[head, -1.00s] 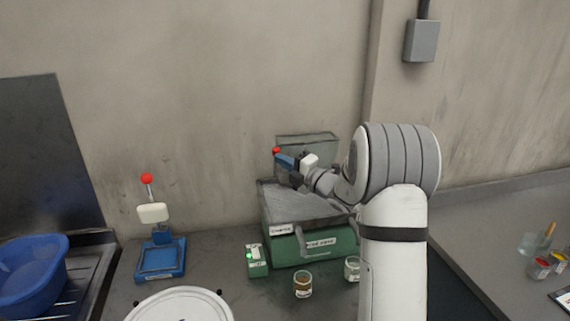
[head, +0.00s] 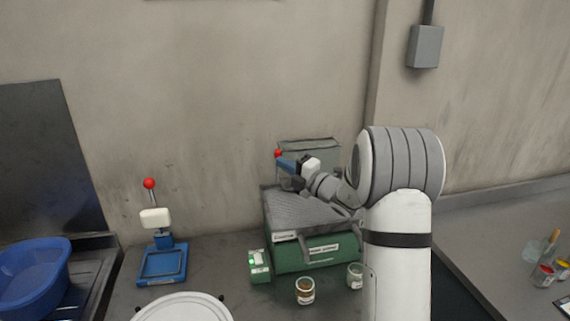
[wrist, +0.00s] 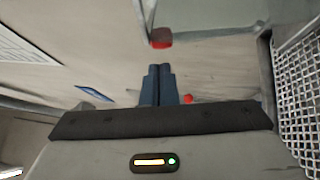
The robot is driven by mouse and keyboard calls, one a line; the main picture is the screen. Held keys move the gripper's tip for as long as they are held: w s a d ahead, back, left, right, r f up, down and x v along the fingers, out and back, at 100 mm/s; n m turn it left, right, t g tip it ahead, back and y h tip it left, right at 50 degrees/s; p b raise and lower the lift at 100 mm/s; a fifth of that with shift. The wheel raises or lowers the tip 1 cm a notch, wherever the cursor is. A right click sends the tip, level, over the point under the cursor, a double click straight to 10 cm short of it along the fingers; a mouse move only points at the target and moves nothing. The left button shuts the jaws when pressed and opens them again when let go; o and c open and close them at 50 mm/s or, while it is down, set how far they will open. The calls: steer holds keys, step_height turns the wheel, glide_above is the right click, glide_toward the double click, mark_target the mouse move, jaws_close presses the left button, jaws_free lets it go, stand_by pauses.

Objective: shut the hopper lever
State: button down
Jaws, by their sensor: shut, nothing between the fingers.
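The hopper (head: 322,150), a grey box, stands at the back of the green milling machine (head: 318,252). A red knob (head: 278,153) shows at its left side, just past my fingertips. I take it for the lever's end. In the wrist view a red tip (wrist: 161,39) on a grey part lies just ahead of my gripper (wrist: 158,68). The blue fingers are shut together with nothing between them. In the head view my gripper (head: 281,160) points left at the knob. I cannot tell whether they touch.
A perforated grey cover (head: 300,208) lies below my gripper; its mesh (wrist: 300,90) is close at right in the wrist view. Jars (head: 305,291) stand in front. A blue stand with a red ball (head: 162,265) and a white lid (head: 182,308) are left.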

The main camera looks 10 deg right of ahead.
steer(key=s+a+r+b+v, duration=0.2)
steer(key=b+v, duration=0.1)
steer(key=v, duration=0.9)
steer(key=a+m+t+h+b, duration=0.2)
steer(key=a+m+h+b, duration=0.35)
steer(key=b, duration=1.05)
steer(key=w, duration=1.2)
steer(key=shift+w+a+n+p, duration=0.3)
steer(key=shift+w+a+n, duration=0.05)
steer(key=shift+a, duration=0.05)
